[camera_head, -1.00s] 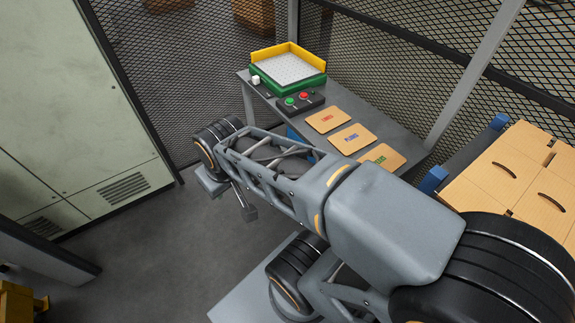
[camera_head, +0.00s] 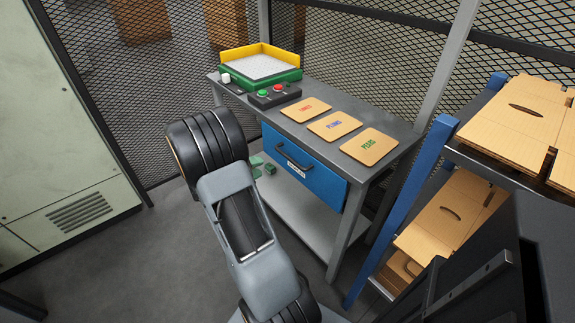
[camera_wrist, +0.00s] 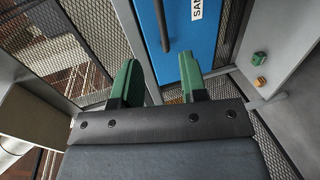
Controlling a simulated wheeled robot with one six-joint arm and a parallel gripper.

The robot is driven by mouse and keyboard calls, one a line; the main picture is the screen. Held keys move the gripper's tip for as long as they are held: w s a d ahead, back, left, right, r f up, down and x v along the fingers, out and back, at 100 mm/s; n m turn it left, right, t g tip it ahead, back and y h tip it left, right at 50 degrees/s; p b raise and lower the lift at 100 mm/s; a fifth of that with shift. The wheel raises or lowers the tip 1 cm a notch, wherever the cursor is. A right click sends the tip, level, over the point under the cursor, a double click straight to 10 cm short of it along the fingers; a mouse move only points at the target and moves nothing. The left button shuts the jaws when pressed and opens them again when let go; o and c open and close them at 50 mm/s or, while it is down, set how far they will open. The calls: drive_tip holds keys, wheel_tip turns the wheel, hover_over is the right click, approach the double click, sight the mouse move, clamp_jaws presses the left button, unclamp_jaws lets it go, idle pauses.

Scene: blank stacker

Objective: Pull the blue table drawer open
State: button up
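The blue drawer (camera_head: 322,184) is under the grey table's top and looks shut, its front in line with the table frame. Its dark bar handle (camera_head: 292,160) crosses the front above a small white label. In the wrist view the blue front (camera_wrist: 180,45) and the handle (camera_wrist: 163,25) appear turned on end, with part of the label at the top. My gripper (camera_wrist: 160,82) has two green fingers, apart and empty. The handle lies beyond the fingertips, roughly in line with the gap, and looks untouched. In the head view my arm mostly hides the gripper.
On the tabletop are a green-and-yellow tray (camera_head: 296,76), a button box (camera_head: 275,97) and three tan cards (camera_head: 369,146). A lower shelf (camera_head: 297,215) lies under the drawer. A blue-posted rack (camera_head: 395,215) stands right. A pale cabinet (camera_head: 75,130) stands left; floor between is open.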

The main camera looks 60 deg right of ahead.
sight(286, 157)
drive_tip(key=x, duration=1.3)
drive_tip(key=shift+d+f+b, duration=0.1)
drive_tip(key=shift+d+b, duration=0.2)
drive_tip(key=shift+b, duration=0.1)
drive_tip(key=shift+c, duration=0.4)
clamp_jaws()
